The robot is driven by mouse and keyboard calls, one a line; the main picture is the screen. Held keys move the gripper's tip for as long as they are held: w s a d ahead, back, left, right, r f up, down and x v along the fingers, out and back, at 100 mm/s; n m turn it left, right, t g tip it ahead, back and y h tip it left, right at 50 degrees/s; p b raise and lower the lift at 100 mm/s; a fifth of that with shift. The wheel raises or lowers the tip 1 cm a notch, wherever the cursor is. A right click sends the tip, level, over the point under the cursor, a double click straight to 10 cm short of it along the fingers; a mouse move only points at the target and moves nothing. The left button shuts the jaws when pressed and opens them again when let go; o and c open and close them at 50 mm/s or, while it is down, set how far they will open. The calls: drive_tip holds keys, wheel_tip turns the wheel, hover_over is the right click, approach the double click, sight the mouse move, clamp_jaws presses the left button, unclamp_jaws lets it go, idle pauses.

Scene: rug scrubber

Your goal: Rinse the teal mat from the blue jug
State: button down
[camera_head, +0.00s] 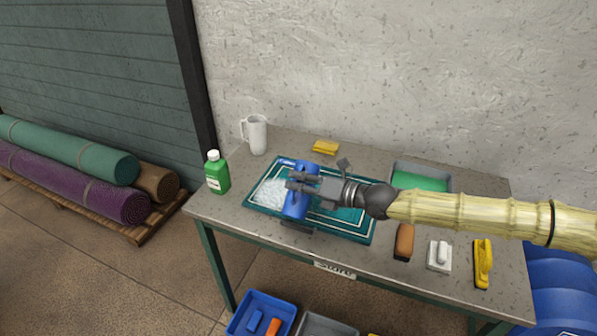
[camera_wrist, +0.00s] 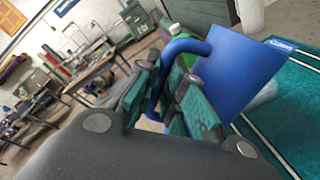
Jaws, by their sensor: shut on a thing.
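The teal mat (camera_head: 354,227) with white border lines lies flat on the grey table; it also shows at the right of the wrist view (camera_wrist: 290,120). A patch of white foam (camera_head: 268,192) covers its left part. The blue jug (camera_head: 298,205) is above the mat's left-middle part, and in the wrist view the jug (camera_wrist: 235,72) looks tilted. My gripper (camera_head: 303,184) is shut on the jug's handle, which passes between the fingers in the wrist view (camera_wrist: 168,85). The jug's inside and any water are hidden.
On the table (camera_head: 215,207) stand a green bottle (camera_head: 217,174) and a white jug (camera_head: 257,135) at left. A yellow sponge (camera_head: 326,147) and a tray of green liquid (camera_head: 420,181) are behind. A brown brush (camera_head: 404,242), white scrubber (camera_head: 439,256) and yellow brush (camera_head: 482,263) are front right.

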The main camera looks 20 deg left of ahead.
drive_tip(key=shift+s+r+p, duration=0.1)
drive_tip(key=shift+r+p, duration=0.25)
drive_tip(key=shift+p, duration=0.5)
drive_tip(key=shift+s+f+p, duration=0.1)
drive_tip(key=shift+f+p, duration=0.1)
drive_tip(key=shift+p, duration=0.35)
drive_tip(key=shift+r+n+p, duration=0.1)
drive_tip(key=shift+n+p, duration=0.3)
drive_tip(key=shift+p, duration=0.85)
drive_tip(key=n+p, duration=0.1)
drive_tip(key=p, duration=0.2)
drive_tip(key=shift+f+n+t+p, duration=0.3)
drive_tip(key=shift+f+n+p, duration=0.2)
drive_tip(key=shift+n+p, duration=0.2)
drive_tip(key=shift+p, duration=0.1)
drive_tip(key=shift+f+n+b, duration=0.3)
drive_tip(key=shift+f, duration=0.15)
drive_tip(key=shift+f+n+y, duration=0.4)
drive_tip(key=shift+n, duration=0.8)
